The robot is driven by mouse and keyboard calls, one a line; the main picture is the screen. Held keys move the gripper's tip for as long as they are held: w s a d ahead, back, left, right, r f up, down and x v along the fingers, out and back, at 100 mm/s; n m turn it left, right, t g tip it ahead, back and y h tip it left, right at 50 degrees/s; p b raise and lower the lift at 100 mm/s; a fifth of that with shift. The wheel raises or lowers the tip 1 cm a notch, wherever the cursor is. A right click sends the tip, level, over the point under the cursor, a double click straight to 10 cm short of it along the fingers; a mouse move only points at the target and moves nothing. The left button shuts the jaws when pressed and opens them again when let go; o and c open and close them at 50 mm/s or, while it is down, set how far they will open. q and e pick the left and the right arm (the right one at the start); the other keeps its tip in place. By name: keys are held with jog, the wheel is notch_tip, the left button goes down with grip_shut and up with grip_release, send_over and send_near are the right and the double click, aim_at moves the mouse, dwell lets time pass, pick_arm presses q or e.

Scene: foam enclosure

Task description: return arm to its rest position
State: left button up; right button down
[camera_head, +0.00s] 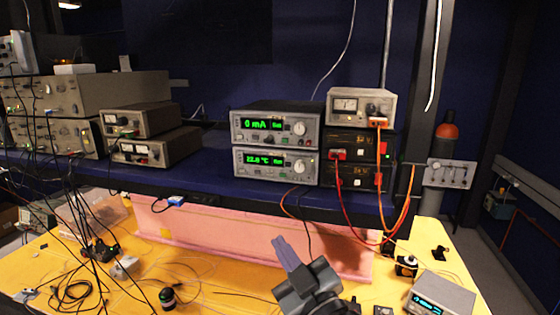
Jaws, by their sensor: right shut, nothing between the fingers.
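My right gripper (282,246) comes up from the bottom middle of the head view. Its fingers are together, with nothing between them. It is over the yellow table (215,275), in front of the pink foam wall (240,228), and points up and slightly left. Whether it touches the foam cannot be told. My left gripper is not in view.
Stacked instruments with green displays (275,145) stand on the blue shelf (200,183). Red and orange cables (345,205) hang at the right. Loose black cables (70,290) lie at the left. A small grey meter (440,293) sits at the right front.

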jog(key=s+d+f+m+g+h+p, duration=0.1)
jog(key=s+d+f+m+h, duration=0.1)
jog(key=f, duration=0.6)
jog(key=s+d+f+m+g+h+p, duration=0.1)
jog(key=s+d+f+g+p, duration=0.15)
jog(key=f, duration=0.55)
jog(key=s+d+f+m+g+h, duration=0.1)
jog(key=s+d+f+m+h, duration=0.15)
jog(key=f, duration=0.65)
pick_arm(q)
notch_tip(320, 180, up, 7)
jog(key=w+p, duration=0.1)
jog(key=p, duration=0.2)
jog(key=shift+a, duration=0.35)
pick_arm(e)
jog(key=s+d+f+m+g+h, duration=0.1)
jog(key=s+d+f+g, duration=0.2)
jog(key=s, duration=0.5)
jog(key=s+d+f+m+g+h, duration=0.1)
jog(key=s+d+f+g, duration=0.2)
jog(key=s+d, duration=0.3)
jog(key=s+d+f+m+g+h, duration=0.1)
jog(key=s+d+f+g, duration=0.3)
jog(key=s, duration=0.5)
jog(key=shift+s+d+f+h, duration=0.3)
jog(key=shift+d+f+h, duration=0.15)
jog(key=shift+f, duration=0.1)
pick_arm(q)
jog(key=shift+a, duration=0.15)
